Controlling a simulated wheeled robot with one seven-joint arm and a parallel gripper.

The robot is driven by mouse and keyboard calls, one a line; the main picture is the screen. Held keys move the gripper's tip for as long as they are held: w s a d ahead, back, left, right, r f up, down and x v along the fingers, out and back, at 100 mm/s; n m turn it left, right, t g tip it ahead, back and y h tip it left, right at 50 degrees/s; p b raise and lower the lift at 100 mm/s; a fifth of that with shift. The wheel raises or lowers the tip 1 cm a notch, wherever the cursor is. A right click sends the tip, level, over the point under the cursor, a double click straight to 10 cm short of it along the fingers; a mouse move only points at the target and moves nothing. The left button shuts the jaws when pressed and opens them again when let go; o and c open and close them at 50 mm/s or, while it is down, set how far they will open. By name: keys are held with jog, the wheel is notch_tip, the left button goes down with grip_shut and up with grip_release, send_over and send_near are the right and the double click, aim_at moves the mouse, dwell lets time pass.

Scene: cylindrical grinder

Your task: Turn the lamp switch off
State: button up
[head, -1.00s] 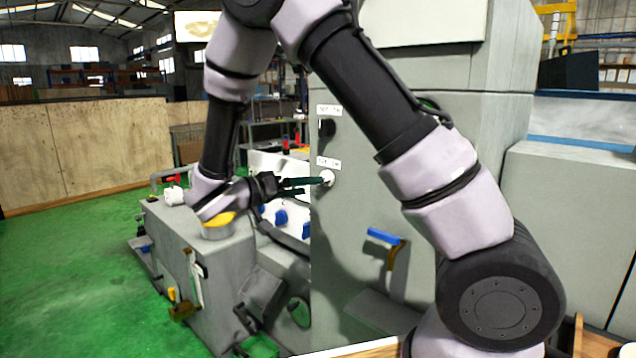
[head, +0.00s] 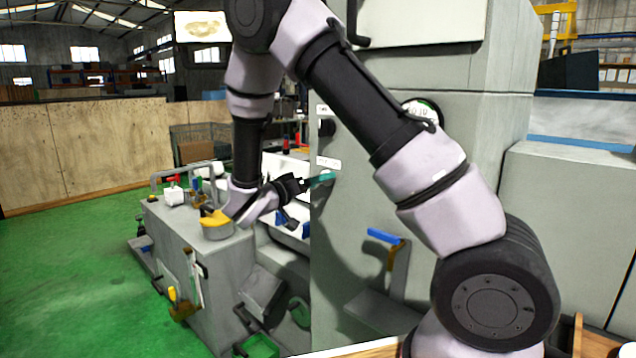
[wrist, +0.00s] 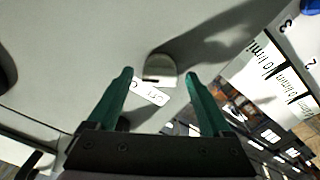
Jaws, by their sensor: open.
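My gripper (wrist: 158,76) is open, with one teal finger on each side of the knob's place in the picture. I cannot tell whether the fingertips reach around it. In the head view my gripper (head: 328,177) is at the cabinet, just below a white label (head: 328,163); the knob is hidden there by the fingers.
A black switch (head: 326,127) with its own label is above on the same cabinet (head: 345,220). A blue-handled lever (head: 384,236) sticks out lower right. A grinder bed with a yellow-topped part (head: 216,222) stands left. Green floor at left is free.

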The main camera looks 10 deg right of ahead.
jog(key=shift+d, duration=0.15)
grip_shut()
jog(key=shift+n, duration=0.4)
jog(key=n, duration=1.1)
dwell(0.5)
